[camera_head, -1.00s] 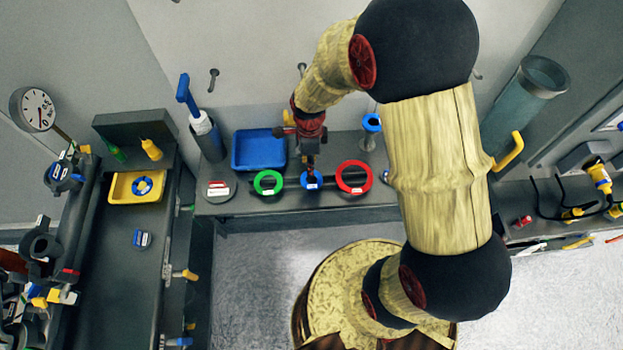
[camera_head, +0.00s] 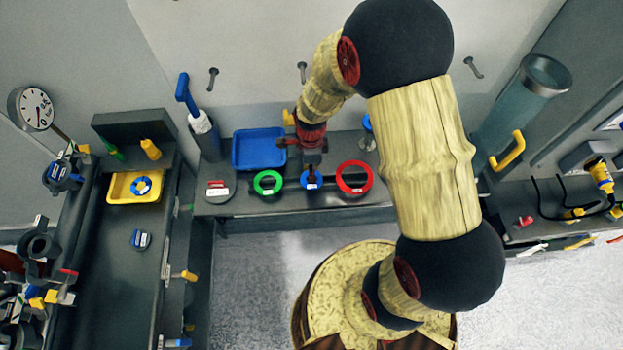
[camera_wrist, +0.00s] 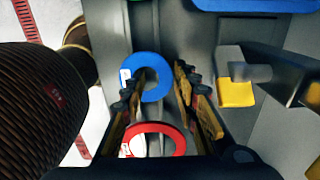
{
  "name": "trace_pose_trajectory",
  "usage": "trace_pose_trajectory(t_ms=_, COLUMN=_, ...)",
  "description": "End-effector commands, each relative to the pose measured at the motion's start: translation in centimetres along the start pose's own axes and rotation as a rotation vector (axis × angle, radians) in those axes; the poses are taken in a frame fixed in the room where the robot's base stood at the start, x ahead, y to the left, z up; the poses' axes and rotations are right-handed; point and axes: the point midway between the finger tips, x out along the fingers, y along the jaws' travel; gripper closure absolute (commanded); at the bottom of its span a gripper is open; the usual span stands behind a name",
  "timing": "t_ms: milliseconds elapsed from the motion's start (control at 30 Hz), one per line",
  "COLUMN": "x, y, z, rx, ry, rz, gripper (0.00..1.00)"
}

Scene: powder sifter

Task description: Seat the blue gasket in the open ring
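The blue gasket (camera_head: 311,186) is a ring with a white label. It lies on the back bench between a green ring (camera_head: 267,189) and a larger red ring (camera_head: 367,187). In the wrist view the blue gasket (camera_wrist: 153,63) shows ahead, between the lines of my two fingers, with the red ring (camera_wrist: 178,134) nearer. My gripper (camera_head: 312,166) is above and just behind the gasket in the head view. In the wrist view my gripper (camera_wrist: 158,96) is open, with nothing held between its fingers. A dark ring-shaped part (camera_head: 43,262) stands at the left bench; I cannot tell whether it is the open ring.
A blue tray (camera_head: 258,166) lies left of my gripper. A yellow tray (camera_head: 118,197) with a small blue ring stands on the left bench. A clear cylinder (camera_head: 512,115) stands at the right. A grey part with a yellow end (camera_wrist: 236,92) is close to my right finger in the wrist view.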

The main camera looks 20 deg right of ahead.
Motion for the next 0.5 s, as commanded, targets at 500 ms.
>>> trace_pose_trajectory(t_ms=500, x=0.19, y=0.01, z=0.00, rx=0.000, ry=0.000, rz=0.000, gripper=0.77)
